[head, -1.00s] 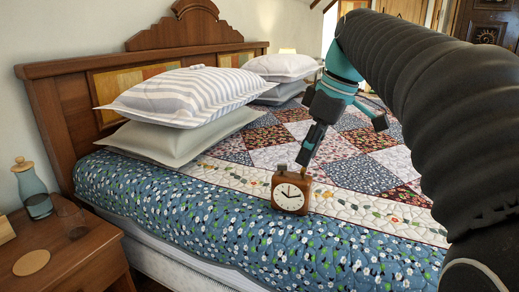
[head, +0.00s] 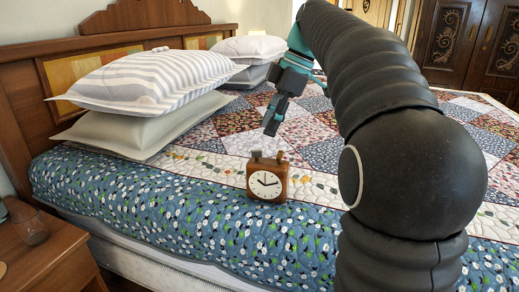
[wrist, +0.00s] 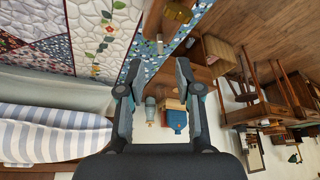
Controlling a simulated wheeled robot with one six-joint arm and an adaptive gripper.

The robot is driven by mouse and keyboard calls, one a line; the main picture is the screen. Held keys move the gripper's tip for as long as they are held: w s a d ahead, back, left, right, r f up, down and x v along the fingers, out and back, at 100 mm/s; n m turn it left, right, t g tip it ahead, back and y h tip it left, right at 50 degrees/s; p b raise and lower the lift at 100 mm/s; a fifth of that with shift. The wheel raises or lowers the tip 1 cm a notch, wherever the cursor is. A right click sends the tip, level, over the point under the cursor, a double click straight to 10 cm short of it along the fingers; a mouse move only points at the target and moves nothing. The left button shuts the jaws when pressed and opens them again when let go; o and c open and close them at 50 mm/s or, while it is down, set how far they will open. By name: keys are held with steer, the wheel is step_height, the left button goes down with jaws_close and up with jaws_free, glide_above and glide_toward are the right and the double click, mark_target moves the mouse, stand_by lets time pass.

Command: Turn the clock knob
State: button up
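The small wooden clock (head: 267,182) with a round white face stands upright on the bed. Two small knobs stick up from its top, a greyish left one (head: 257,154) and a brownish right one (head: 280,156). My gripper (head: 271,124) is above and seemingly behind the clock, pointing down, with a visible gap to the knobs. In the wrist view my gripper (wrist: 159,66) is open, with nothing between its fingers. A brown block at the top edge of that view, probably the clock (wrist: 178,12), is cut off by the frame.
The bed carries a patchwork quilt (head: 210,215) and stacked pillows (head: 150,80) at the left. A wooden nightstand (head: 45,260) with a glass (head: 33,232) stands at the front left. The quilt around the clock is clear. My arm covers much of the right side.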

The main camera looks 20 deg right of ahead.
mark_target(258, 150)
steer(key=shift+b+x, duration=0.4)
steer(key=shift+x, duration=2.7)
jaws_close()
